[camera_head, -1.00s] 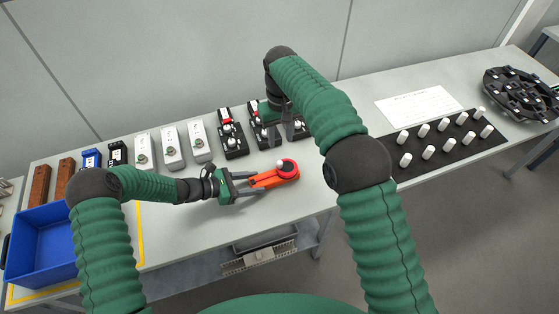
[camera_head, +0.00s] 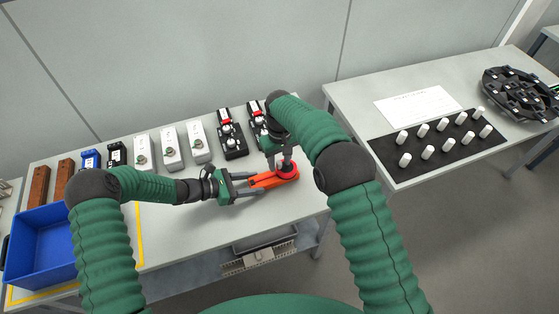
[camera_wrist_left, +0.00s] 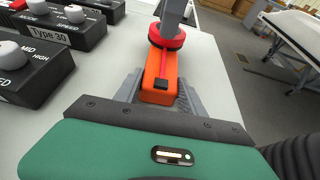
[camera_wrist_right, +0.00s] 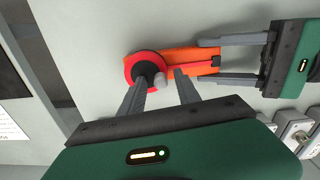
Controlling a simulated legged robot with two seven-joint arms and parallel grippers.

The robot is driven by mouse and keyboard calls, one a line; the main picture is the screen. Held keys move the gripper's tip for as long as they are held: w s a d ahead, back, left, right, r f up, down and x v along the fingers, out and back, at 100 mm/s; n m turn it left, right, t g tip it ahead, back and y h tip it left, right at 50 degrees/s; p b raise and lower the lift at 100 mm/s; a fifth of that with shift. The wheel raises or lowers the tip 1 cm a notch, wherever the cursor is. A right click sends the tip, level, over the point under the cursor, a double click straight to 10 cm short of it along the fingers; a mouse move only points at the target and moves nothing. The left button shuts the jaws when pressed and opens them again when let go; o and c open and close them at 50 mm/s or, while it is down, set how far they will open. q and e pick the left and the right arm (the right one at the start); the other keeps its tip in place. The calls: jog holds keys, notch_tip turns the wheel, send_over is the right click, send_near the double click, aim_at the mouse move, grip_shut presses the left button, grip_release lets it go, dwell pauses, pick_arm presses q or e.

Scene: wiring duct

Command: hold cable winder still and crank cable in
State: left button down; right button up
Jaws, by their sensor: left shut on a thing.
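The cable winder is an orange bar with a red reel at its right end, lying on the left table (camera_head: 264,181). It shows in the left wrist view (camera_wrist_left: 157,90) and right wrist view (camera_wrist_right: 185,57). My left gripper (camera_head: 247,187) is shut on the orange body from the left. My right gripper (camera_head: 283,160) points down over the reel. In the right wrist view its fingers (camera_wrist_right: 157,82) stand apart, with the pale crank knob (camera_wrist_right: 160,80) between them, nearer the left finger. I cannot tell whether they touch it. In the head view the right gripper hides the knob.
Black boxes with white knobs (camera_head: 232,140) and white boxes (camera_head: 170,148) stand in a row behind the winder. A blue bin (camera_head: 40,245) is at the left. The right table holds a black mat (camera_head: 440,160) with several white cylinders. The table's front edge is close.

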grip_shut()
jog(key=shift+w+m, duration=0.1)
jog(key=shift+m, duration=0.2)
